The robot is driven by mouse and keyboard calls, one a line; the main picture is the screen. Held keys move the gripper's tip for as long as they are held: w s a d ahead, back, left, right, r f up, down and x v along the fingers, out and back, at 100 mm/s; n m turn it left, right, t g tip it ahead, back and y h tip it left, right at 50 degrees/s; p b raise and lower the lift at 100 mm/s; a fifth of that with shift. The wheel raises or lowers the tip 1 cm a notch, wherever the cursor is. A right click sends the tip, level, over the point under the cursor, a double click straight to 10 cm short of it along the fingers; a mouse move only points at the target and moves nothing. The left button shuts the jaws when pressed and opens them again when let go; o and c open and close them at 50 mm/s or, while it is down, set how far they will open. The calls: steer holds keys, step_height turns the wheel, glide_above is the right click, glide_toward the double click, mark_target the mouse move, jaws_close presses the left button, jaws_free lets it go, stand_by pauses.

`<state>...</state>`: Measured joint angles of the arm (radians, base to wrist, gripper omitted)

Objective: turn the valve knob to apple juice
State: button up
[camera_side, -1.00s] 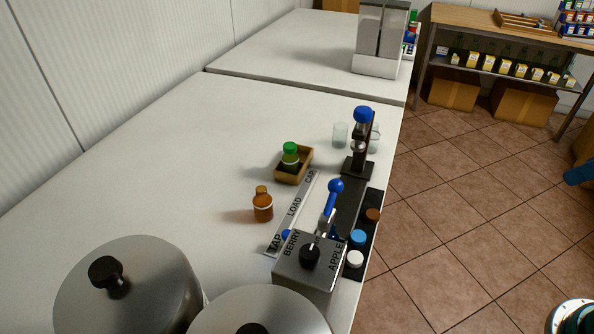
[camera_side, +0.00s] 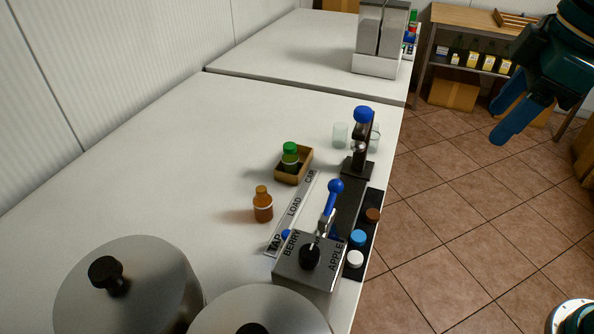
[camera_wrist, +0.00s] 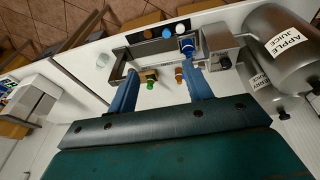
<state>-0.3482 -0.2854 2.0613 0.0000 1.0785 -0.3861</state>
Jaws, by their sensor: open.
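The valve block (camera_side: 308,266) is a grey metal box at the table's front edge, with BERRY marked at its left and APPLE at its right. Its black knob (camera_side: 310,256) sits on top between the two words; which way it points is too small to tell. A blue-ended lever (camera_side: 335,187) rises behind it. My gripper (camera_side: 506,120) is open and empty at the upper right, over the floor, well apart from the valve. In the wrist view, my gripper (camera_wrist: 160,90) has its two blue fingers spread, with the valve block (camera_wrist: 220,42) beyond the right finger.
Two steel pots (camera_side: 160,290) stand at the front left; a pot (camera_wrist: 284,45) in the wrist view reads APPLE JUICE. A brown bottle (camera_side: 263,206), a wooden tray (camera_side: 306,166) with a green-capped bottle, and a capping stand (camera_side: 357,167) are on the table. Its left side is clear.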

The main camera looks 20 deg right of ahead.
steer(key=w+a+n+g, duration=0.1)
steer(key=w+a+n, duration=0.15)
steer(key=a, duration=0.35)
steer(key=w+a+n+g, duration=0.1)
steer(key=w+a+n, duration=0.1)
steer(key=a+n, duration=0.3)
steer(key=n+g+h, duration=0.1)
steer(key=n, duration=0.3)
glide_above(311, 251)
step_height(311, 251, down, 5)
steer(key=shift+r, duration=0.1)
steer(key=shift+f, duration=0.2)
step_height(311, 251, down, 14)
steer(key=shift+r, duration=0.25)
steer(key=c, duration=1)
